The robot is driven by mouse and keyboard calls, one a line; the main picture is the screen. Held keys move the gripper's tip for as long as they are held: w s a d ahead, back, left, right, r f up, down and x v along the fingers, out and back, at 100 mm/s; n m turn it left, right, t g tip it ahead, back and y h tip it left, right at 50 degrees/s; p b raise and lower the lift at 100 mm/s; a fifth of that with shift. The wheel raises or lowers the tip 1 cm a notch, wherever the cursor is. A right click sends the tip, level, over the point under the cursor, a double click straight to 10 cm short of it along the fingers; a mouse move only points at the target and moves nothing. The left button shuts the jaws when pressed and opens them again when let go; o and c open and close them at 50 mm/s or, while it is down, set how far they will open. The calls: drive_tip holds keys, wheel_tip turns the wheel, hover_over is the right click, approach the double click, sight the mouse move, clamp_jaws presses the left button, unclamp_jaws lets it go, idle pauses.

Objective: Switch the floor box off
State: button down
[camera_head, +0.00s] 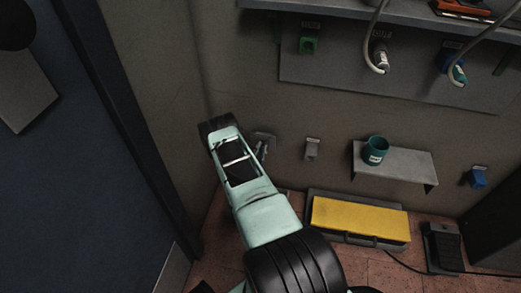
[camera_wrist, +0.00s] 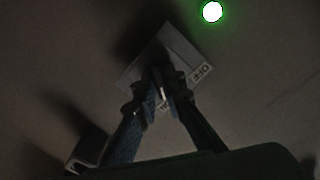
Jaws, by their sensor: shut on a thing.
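A pale square switch plate (camera_wrist: 178,48) is on the wall in the wrist view, turned at an angle. It has an OFF label on its right side and a partly hidden label lower down. My gripper (camera_wrist: 163,88) is over the plate with its fingertips close together, shut on the switch lever, which the fingers mostly hide. A round green light (camera_wrist: 212,11) glows on the wall above right of the plate. In the head view my gripper (camera_head: 261,152) is at the wall beside the grey plate (camera_head: 265,138). A box with a yellow top (camera_head: 360,219) sits on the floor.
A grey wall bracket (camera_head: 312,149) is right of my gripper. A small shelf (camera_head: 411,163) holds a teal cup (camera_head: 375,150). A black foot pedal (camera_head: 442,247) with a cable lies on the floor at right. A dark blue door is at left.

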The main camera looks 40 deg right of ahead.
drive_tip(key=n, duration=1.3)
drive_tip(key=shift+n, duration=0.4)
idle(0.5)
drive_tip(key=c, duration=2)
unclamp_jaws()
drive_tip(key=shift+r, duration=0.1)
wheel_tip(320, 180, up, 10)
drive_tip(key=shift+f, duration=0.1)
